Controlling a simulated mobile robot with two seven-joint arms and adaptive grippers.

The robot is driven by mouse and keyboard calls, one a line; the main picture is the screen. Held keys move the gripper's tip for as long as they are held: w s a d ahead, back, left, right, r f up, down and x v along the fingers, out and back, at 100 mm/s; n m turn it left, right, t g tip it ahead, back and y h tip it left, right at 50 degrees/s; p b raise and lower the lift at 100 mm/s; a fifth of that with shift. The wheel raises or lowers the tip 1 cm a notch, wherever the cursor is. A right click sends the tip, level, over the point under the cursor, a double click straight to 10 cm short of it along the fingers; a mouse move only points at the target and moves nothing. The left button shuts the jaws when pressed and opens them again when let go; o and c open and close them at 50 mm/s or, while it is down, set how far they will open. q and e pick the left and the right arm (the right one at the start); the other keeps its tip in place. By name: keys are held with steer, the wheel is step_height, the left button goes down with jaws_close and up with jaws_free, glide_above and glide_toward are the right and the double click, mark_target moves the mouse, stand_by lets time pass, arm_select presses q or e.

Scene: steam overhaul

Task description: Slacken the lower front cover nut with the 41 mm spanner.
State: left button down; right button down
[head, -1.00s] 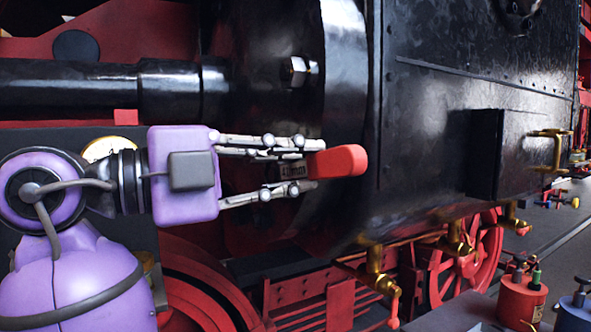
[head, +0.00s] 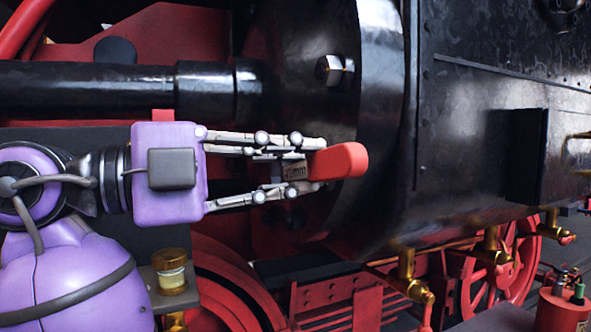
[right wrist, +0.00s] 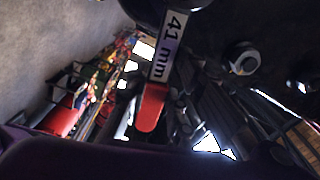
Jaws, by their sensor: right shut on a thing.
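My right gripper (head: 314,165) is shut on the 41 mm spanner (head: 342,161), held level in front of the black round cover (head: 378,110). The spanner's red end sticks out past the fingertips, and part of its "41 mm" label shows between the fingers. The spanner's jaw end is not visible. A bright hex nut (head: 333,69) sits on the cover above the gripper, apart from it. A dark shape below the fingers may be the lower nut; I cannot tell. My left gripper is not in view.
Brass drain cocks (head: 407,265) hang under the black cylinder casing at the lower right. A brass-lidded jar (head: 171,272) stands on a ledge below my right arm. A red can (head: 562,308) is at the lower right corner. The piston rod (head: 120,88) runs above the gripper.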

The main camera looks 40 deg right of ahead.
steer(key=shift+v, duration=1)
steer(key=shift+b+v, duration=0.35)
steer(key=shift+v, duration=0.7)
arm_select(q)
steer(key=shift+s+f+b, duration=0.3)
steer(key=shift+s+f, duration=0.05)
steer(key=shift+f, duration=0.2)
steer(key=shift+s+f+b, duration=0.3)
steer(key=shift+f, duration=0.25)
arm_select(e)
steer(key=s+a, duration=0.3)
steer(key=s, duration=1)
steer(key=shift+s, duration=0.3)
